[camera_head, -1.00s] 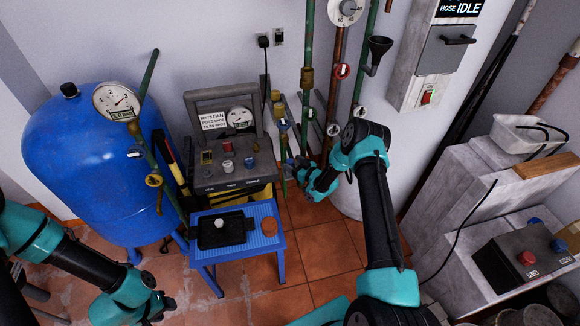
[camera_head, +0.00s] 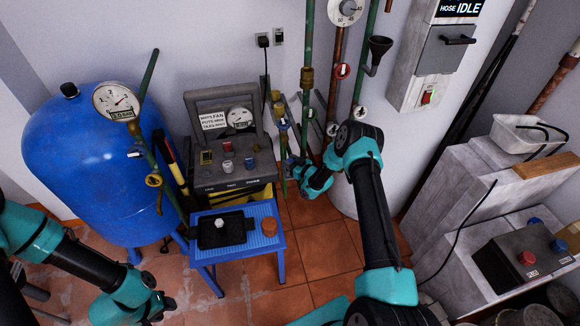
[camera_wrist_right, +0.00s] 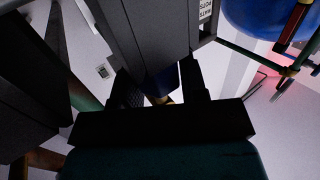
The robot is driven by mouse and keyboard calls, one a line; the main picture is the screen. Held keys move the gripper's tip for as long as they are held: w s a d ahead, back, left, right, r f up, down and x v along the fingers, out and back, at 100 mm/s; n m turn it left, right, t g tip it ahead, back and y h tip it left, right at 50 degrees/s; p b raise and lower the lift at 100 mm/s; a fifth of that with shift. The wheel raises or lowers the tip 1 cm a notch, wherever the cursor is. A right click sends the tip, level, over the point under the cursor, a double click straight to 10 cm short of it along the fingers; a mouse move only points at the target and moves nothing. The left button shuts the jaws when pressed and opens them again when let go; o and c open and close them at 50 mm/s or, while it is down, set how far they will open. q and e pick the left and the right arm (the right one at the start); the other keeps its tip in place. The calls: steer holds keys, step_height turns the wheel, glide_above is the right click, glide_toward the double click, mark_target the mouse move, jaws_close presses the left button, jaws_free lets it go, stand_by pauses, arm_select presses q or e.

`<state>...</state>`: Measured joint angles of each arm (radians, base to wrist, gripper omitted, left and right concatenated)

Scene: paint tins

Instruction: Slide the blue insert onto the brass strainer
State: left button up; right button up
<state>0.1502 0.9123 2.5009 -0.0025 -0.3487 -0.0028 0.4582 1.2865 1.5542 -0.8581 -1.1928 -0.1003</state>
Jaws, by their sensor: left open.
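My right gripper (camera_head: 295,170) is at the pipes right of the grey test box. In the right wrist view, its two dark fingers (camera_wrist_right: 160,88) stand either side of a dark blue piece, seemingly the blue insert (camera_wrist_right: 162,81), and look shut on it. A small brass part (camera_wrist_right: 166,99) shows just past the blue piece, perhaps the brass strainer; I cannot tell whether they touch. In the head view the fingertips are small and partly lost among the pipes. My left gripper (camera_head: 158,306) is open and empty at the lower left, above the floor.
A blue tank (camera_head: 80,150) is at left. Vertical pipes (camera_head: 308,50) crowd the right gripper.

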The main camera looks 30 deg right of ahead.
steer(key=c, duration=0.5)
steer(key=shift+r, duration=0.1)
steer(key=shift+r, duration=0.25)
steer(key=r, duration=0.6)
steer(key=shift+s+d+r, duration=0.2)
steer(key=shift+s, duration=0.15)
steer(key=f+v, duration=0.1)
steer(key=v, duration=1.6)
